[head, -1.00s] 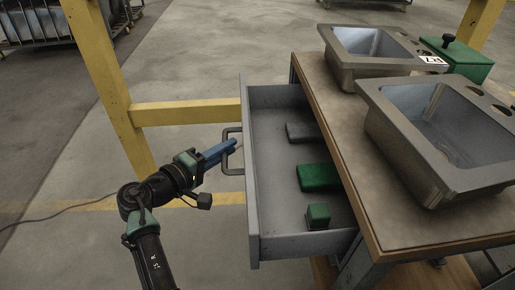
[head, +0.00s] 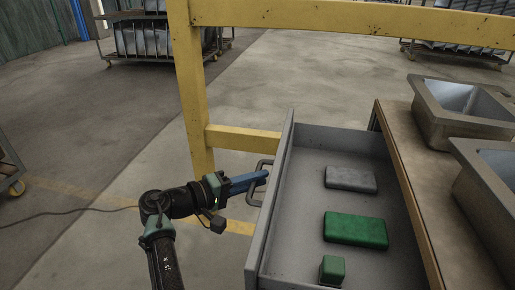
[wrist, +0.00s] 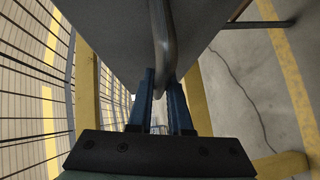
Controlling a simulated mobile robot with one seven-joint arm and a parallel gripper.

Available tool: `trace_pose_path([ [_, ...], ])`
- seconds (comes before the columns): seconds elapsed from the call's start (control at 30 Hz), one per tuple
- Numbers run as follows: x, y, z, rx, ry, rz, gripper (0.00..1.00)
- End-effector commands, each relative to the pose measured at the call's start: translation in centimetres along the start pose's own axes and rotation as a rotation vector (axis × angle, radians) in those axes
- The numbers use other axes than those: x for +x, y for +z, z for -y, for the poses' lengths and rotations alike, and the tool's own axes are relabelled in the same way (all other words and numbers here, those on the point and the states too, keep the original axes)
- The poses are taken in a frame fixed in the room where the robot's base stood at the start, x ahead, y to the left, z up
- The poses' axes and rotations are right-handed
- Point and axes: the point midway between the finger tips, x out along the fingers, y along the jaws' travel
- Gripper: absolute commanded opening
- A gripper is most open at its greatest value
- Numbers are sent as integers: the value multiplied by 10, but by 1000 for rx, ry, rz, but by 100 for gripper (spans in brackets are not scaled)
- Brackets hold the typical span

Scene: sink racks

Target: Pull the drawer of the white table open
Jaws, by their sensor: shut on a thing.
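The grey drawer (head: 283,200) of the wood-topped table (head: 418,205) stands open, pulled well out to the left in the head view. It holds a grey block (head: 350,179), a larger green block (head: 356,229) and a small green block (head: 332,270). My gripper (head: 262,178) is at the drawer's handle (head: 257,197), with its blue fingers around the bar. In the wrist view the handle (wrist: 163,45) runs between the two blue fingers (wrist: 163,90), against the drawer front (wrist: 110,35). The table shows a grey frame and a brown top rather than white.
Two metal sinks (head: 428,125) sit on the tabletop at the right. A yellow frame (head: 192,100) with a post and rails stands behind and left of the drawer. A cable (head: 60,220) lies on the floor at left.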

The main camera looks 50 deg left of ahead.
Motion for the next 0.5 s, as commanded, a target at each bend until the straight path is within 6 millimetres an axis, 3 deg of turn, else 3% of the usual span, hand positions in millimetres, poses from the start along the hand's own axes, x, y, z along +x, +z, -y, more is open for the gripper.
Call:
trace_pose_path([
  [0.03,0,1,1,-1,-2,1,23],
  [0.17,0,0,1,-1,-1,1,46],
  [0.5,-2,0,0,0,-1,-1,47],
])
